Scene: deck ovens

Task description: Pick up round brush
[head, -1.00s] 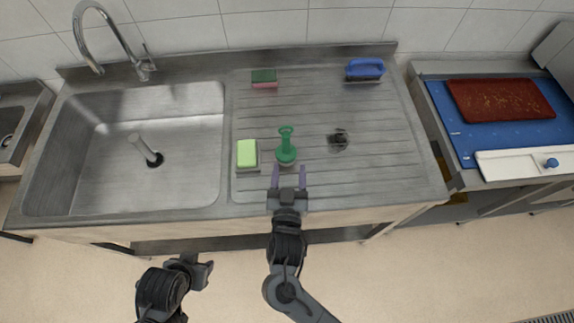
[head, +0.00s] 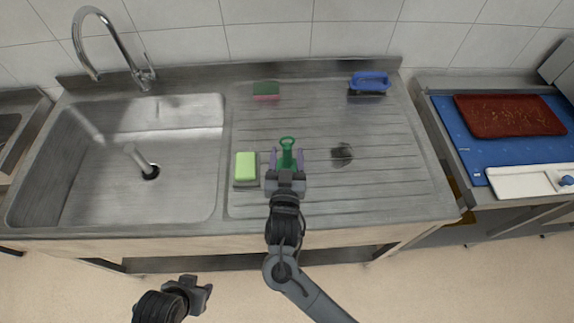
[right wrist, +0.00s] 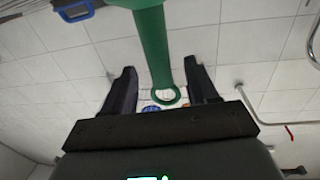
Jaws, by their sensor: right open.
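The round brush (head: 287,146) has a green handle with a ring at its top and stands upright on the ribbed drainboard. Its lower part is hidden behind my right gripper. My right gripper (head: 287,160) is open, with one finger on each side of the green handle. In the right wrist view, the green handle (right wrist: 153,45) passes between the two open fingers (right wrist: 155,85), with gaps on both sides. My left gripper (head: 196,295) is low in the head view, off the counter and far from the brush; its jaws are too unclear to read.
A green sponge (head: 246,167) lies just left of the brush, and a dark scrubber (head: 341,154) to its right. A green-and-pink sponge (head: 265,91) and a blue-handled brush (head: 370,81) are at the back. The sink basin (head: 90,180) is at left.

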